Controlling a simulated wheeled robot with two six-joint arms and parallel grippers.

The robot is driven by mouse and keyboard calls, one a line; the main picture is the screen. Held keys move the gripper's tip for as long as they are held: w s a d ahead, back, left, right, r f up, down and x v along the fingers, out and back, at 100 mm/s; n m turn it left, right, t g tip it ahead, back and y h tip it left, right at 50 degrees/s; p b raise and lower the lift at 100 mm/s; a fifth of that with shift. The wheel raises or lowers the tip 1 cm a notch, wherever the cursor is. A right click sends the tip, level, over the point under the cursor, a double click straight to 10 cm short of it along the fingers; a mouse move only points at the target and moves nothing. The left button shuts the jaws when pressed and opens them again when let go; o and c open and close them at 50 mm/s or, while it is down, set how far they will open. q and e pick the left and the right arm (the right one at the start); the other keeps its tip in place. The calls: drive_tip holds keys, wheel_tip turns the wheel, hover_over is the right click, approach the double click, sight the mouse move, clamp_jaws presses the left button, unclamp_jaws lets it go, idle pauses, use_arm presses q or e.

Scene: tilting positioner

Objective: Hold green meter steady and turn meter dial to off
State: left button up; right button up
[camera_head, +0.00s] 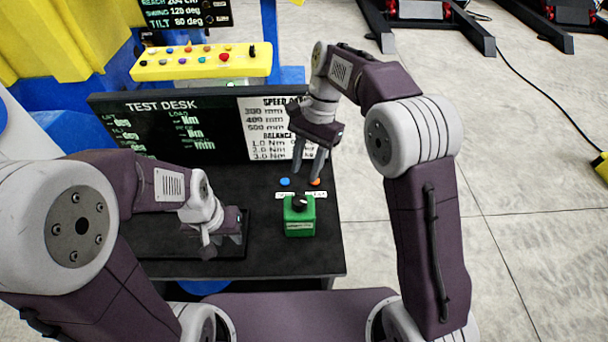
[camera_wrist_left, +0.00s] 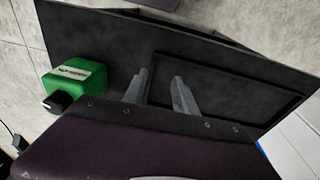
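The green meter (camera_head: 300,222) stands on the dark desk near its right front, with a black dial (camera_head: 299,203) on its top. A white mark shows on the dial, but its setting is too small to read. In the left wrist view the meter (camera_wrist_left: 75,80) is at the left, with its dial (camera_wrist_left: 57,103). My left gripper (camera_head: 205,240) is left of the meter, over a dark tray, apart from the meter. Its fingers (camera_wrist_left: 161,75) are parted and empty. My right gripper (camera_head: 307,178) points down above and behind the meter, fingers parted and empty.
A blue button (camera_head: 285,182) and an orange button (camera_head: 315,182) with white labels sit behind the meter. A shallow dark tray (camera_wrist_left: 285,100) lies left of it. The test desk screen (camera_head: 180,125) stands behind. A yellow button panel (camera_head: 200,65) is farther back.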

sight(300, 223)
use_arm(q)
drive_tip(key=o, duration=1.3)
drive_tip(key=w+d+r+t, duration=0.1)
drive_tip(key=w+d, duration=0.1)
drive_tip(key=d, duration=0.1)
drive_tip(key=w+d+m+t+h, duration=0.1)
drive_tip(key=w+d, duration=0.2)
drive_tip(key=w+d+r+t+h, duration=0.1)
drive_tip(key=w+d, duration=0.1)
drive_tip(key=d, duration=0.1)
drive_tip(key=shift+w+r+m, duration=0.35)
drive_tip(key=shift+m, duration=0.05)
drive_tip(key=w+d+r+m+t, duration=0.1)
drive_tip(key=w+d+r+t, duration=0.2)
drive_tip(key=w+d+r, duration=0.1)
drive_tip(key=s+d+f+n+g+y, duration=0.1)
drive_tip(key=s+f, duration=0.1)
drive_tip(key=s+d+f+n+g, duration=0.1)
drive_tip(key=s+d+f, duration=0.1)
drive_tip(key=s+d+f+g+y, duration=0.1)
drive_tip(key=s+f, duration=0.1)
drive_tip(key=s, duration=0.1)
drive_tip(key=shift+s+d+f+n+y, duration=0.1)
drive_tip(key=shift+d+f+n+y, duration=0.2)
drive_tip(key=shift+n, duration=0.1)
drive_tip(key=shift+s, duration=0.15)
drive_tip(key=shift+x, duration=4.6)
